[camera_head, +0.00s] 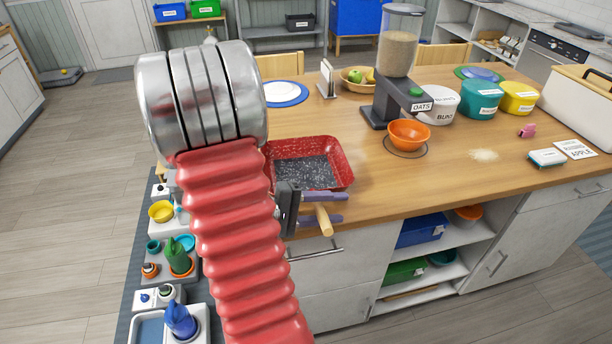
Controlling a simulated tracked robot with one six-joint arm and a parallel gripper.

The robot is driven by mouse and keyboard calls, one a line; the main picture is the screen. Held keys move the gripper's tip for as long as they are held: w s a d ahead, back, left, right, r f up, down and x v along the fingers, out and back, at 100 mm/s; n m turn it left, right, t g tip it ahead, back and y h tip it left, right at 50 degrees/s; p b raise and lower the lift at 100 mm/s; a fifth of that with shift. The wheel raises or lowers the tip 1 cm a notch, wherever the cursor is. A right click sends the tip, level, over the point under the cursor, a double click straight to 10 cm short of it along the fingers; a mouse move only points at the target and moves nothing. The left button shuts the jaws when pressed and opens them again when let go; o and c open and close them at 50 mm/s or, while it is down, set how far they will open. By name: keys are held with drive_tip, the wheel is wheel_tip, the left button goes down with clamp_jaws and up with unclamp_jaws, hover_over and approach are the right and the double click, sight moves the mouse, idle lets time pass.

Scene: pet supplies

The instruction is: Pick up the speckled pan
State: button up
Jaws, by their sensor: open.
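The speckled pan (346,158) is a red rectangular pan with a dark speckled inside, on the near left part of the wooden counter. My red ribbed arm and its metal joint hide some of its left side. My gripper (342,207), with two purple fingers, is open at the pan's near side, by the counter's front edge. A short light wooden handle (324,224) shows at the fingers and points toward me. I cannot tell whether it joins the pan or whether the fingers touch it.
An orange bowl (409,133) and the oats dispenser (397,60) stand right of the pan. A blue-rimmed plate (285,93) lies behind it. Labelled tubs, including a teal one (480,102), stand further right. Bare counter (385,190) lies right of my gripper. Open shelves are below.

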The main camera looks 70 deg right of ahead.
drive_tip(key=shift+c, duration=0.2)
clamp_jaws()
idle(0.4)
idle(0.9)
